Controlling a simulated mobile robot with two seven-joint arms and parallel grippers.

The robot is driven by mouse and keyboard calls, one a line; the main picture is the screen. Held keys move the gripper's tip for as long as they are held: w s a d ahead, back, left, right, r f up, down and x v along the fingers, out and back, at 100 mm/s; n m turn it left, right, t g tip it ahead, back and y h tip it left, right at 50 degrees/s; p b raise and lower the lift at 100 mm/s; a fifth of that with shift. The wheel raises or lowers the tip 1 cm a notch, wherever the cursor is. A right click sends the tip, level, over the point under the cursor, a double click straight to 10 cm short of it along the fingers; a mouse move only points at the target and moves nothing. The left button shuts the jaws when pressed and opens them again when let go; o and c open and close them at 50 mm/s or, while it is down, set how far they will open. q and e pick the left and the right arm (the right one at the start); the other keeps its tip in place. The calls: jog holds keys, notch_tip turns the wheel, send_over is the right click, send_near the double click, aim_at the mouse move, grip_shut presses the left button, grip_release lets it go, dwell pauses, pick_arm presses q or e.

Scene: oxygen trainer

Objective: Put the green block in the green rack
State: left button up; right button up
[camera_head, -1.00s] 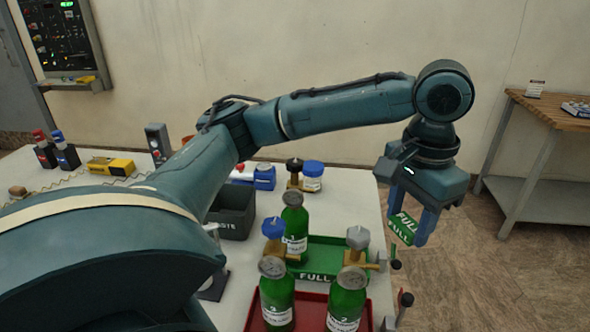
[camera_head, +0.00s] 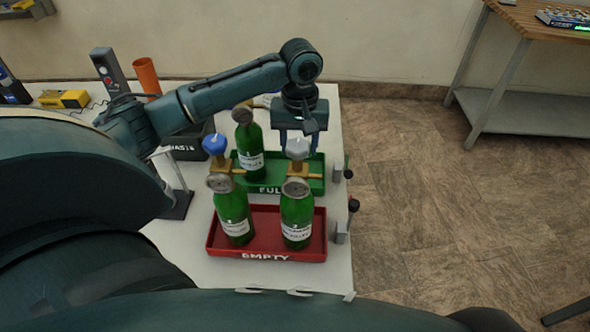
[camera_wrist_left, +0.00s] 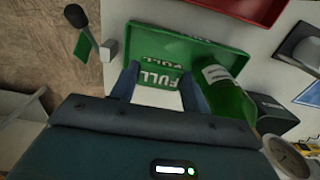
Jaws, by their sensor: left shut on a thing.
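The green block (camera_wrist_left: 157,75), marked FULL, is between the two fingers of my left gripper (camera_wrist_left: 158,88) in the left wrist view. The gripper is shut on it. In the head view my left gripper (camera_head: 297,140) hangs fingers down over the right part of the green rack (camera_head: 318,182), a shallow tray marked FULL. The block is hard to make out there. The rack (camera_wrist_left: 215,50) lies beyond the block in the wrist view; I cannot tell whether they touch. A green bottle (camera_head: 249,150) stands in the rack's left part. My right gripper is not in view.
A red tray (camera_head: 285,254) marked EMPTY, holding two green bottles (camera_head: 234,212) (camera_head: 297,218), stands in front of the rack. Valve fittings with a blue knob (camera_head: 214,145) and a grey knob (camera_head: 298,149) rise near the gripper.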

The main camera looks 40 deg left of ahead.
pick_arm(q)
notch_tip(320, 180, down, 11)
jog(key=shift+r, duration=0.1)
dwell(0.3)
jog(key=o, duration=0.9)
jog(key=shift+o, duration=0.2)
notch_tip(320, 180, up, 12)
jog(key=shift+r, duration=0.1)
dwell(0.4)
